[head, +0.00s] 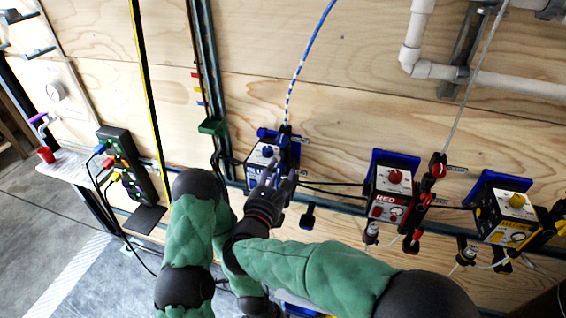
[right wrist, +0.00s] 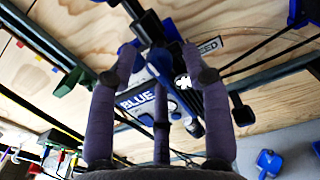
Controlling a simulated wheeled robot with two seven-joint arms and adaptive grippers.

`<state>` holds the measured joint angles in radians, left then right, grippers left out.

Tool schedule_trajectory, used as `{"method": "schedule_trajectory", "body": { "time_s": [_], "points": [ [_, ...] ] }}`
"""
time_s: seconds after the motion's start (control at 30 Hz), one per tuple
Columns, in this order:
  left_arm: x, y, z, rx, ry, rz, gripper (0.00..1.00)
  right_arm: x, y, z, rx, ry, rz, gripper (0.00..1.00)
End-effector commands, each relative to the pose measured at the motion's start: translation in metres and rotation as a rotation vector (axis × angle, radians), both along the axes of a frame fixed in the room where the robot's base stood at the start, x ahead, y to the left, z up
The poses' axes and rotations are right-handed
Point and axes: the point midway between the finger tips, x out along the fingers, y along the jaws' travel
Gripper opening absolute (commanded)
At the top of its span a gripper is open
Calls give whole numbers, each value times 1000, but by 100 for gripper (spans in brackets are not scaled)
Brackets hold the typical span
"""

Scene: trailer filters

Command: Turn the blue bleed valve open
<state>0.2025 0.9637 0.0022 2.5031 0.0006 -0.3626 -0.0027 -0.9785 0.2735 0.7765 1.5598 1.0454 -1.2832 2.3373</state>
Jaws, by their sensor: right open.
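The blue unit is a white-faced box marked BLUE (head: 260,158) on the wall, left of the red one. A blue-and-black fitting (head: 285,137) stands at its upper right, below a blue-and-white hose. My right gripper (head: 272,180) is in front of this unit, fingers apart and pointing at it. In the right wrist view, its three purple-grey fingers spread around blue parts (right wrist: 160,65) beside the BLUE box (right wrist: 135,98). A partly covered BLEED label (right wrist: 209,46) is behind the right finger. I cannot tell whether the fingers touch the valve. My left gripper is not visible.
The red unit (head: 390,190) and yellow unit (head: 508,214) are farther right on the same wall. A black box with coloured plugs (head: 126,163) stands at left. A small green bracket (head: 211,126) is left of the blue unit. Dark cables run between units.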

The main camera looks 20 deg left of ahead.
Motion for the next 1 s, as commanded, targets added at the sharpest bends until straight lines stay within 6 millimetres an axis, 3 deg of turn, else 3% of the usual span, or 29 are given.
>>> {"method": "schedule_trajectory", "body": {
  "time_s": [0.33,0.37,0.5,0.53,1.0],
  "points": [
    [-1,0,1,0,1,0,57,-2,0,0,0,0,0,49],
    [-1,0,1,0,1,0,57,-2,0,0,0,0,0,44],
    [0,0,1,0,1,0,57,-1,0,0,0,0,0,4],
    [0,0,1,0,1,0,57,-1,0,0,0,0,-1,0],
    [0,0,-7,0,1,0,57,-1,-1,-2,-76,0,-2,0]
  ]
}}
